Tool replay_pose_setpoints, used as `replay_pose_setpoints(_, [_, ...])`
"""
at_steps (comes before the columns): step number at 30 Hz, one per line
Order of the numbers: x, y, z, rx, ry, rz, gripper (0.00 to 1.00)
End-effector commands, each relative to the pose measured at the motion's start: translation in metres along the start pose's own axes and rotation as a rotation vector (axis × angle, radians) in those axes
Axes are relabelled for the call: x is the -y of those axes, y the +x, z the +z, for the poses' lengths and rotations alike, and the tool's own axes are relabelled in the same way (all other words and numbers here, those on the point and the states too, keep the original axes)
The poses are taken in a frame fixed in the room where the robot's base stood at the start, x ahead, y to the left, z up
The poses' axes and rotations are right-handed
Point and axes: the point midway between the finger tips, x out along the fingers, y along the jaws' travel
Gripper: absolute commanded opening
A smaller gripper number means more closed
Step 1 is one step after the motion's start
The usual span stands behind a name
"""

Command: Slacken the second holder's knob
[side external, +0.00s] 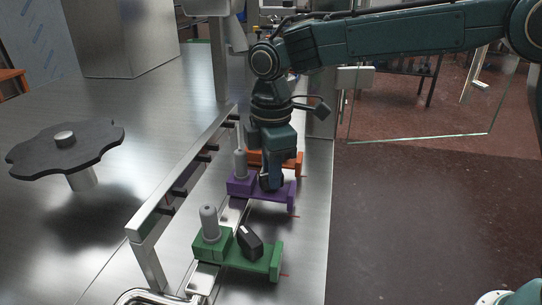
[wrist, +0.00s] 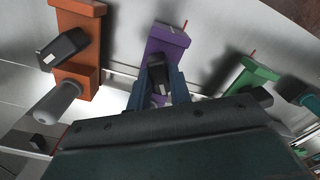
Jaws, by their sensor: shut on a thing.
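The purple holder (side external: 240,187) is the middle one of three holders in a row on a metal rail. Its black knob (wrist: 159,74) sits between the two fingers of my gripper (wrist: 160,84) in the wrist view. My gripper (side external: 271,181) points down onto the purple holder in the side view and is shut on that knob. The fingers mostly hide the knob there. A grey rounded peg (side external: 240,163) stands upright on the purple holder, just left of my gripper.
A green holder (side external: 263,262) with a tilted black knob (side external: 250,242) and grey peg (side external: 209,222) stands nearer the camera. An orange holder (wrist: 80,84) stands on the other side. A metal guide bar (side external: 180,170) runs along the left; a dark scalloped wheel (side external: 95,143) stands beyond.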

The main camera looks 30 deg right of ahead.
Motion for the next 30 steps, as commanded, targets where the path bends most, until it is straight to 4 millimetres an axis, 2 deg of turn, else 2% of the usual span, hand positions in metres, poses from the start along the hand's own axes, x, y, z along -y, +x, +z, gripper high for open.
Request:
replay_pose_setpoints(9, [-0.0004,-0.0018,-0.0006,-0.003,-0.144,0.004,0.0])
replay_pose_setpoints(24, [-0.0004,-0.002,-0.0007,-0.004,-0.168,0.004,0.0])
replay_pose_setpoints(25, [-0.0004,-0.002,-0.0007,-0.004,-0.168,0.005,0.24])
replay_pose_setpoints(28, [-0.0004,-0.0017,-0.0006,-0.003,-0.167,0.004,0.42])
replay_pose_setpoints(30, [-0.0003,-0.0013,-0.0005,-0.003,-0.167,0.003,0.42])
